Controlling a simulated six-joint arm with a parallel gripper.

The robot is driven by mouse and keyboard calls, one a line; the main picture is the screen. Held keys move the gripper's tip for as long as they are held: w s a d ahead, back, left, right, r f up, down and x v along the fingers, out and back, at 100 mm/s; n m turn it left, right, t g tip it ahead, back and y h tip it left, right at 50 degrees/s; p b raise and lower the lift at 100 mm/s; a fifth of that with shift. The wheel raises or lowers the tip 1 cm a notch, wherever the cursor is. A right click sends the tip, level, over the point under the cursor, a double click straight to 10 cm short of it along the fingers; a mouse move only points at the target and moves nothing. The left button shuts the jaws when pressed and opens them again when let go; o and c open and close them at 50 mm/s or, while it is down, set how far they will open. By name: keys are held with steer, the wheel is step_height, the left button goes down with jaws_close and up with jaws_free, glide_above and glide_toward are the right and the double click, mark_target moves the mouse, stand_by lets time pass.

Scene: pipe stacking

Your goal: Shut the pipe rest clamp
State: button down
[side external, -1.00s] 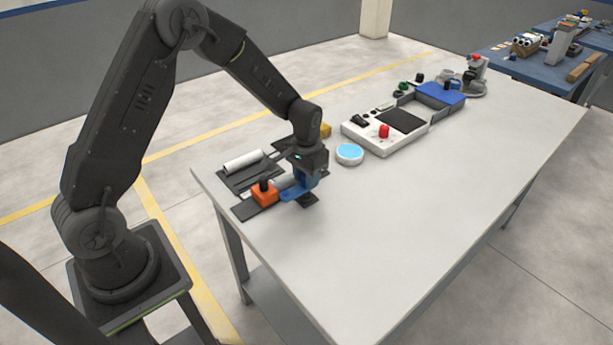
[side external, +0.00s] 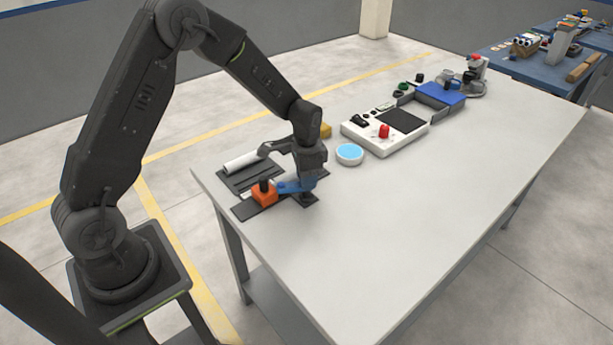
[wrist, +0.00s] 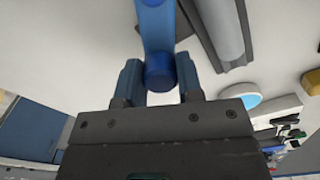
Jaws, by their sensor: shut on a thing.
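The clamp has an orange block (side external: 264,195) with a black knob on top, at the table's near left. A blue lever (side external: 290,186) runs right from the block to my gripper (side external: 309,183). In the wrist view the blue lever (wrist: 157,30) ends in a round blue grip between the two blue fingers of my gripper (wrist: 160,82), which is shut on it. A pale pipe (side external: 243,162) lies on a dark rest behind the clamp. A grey pipe (wrist: 222,30) shows at the wrist view's upper right. How far the clamp is closed is unclear.
A round dish with a light blue top (side external: 349,153) stands right of my gripper. Behind it are a white panel with a red knob (side external: 384,131) and a blue-lidded box (side external: 441,94). The table's front and right are clear.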

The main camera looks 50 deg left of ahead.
steer(key=shift+m, duration=2.7)
steer(key=shift+f+m, duration=0.1)
steer(key=shift+m, duration=2.7)
steer(key=c, duration=0.8)
jaws_free()
step_height(320, 180, up, 14)
steer(key=shift+f, duration=0.1)
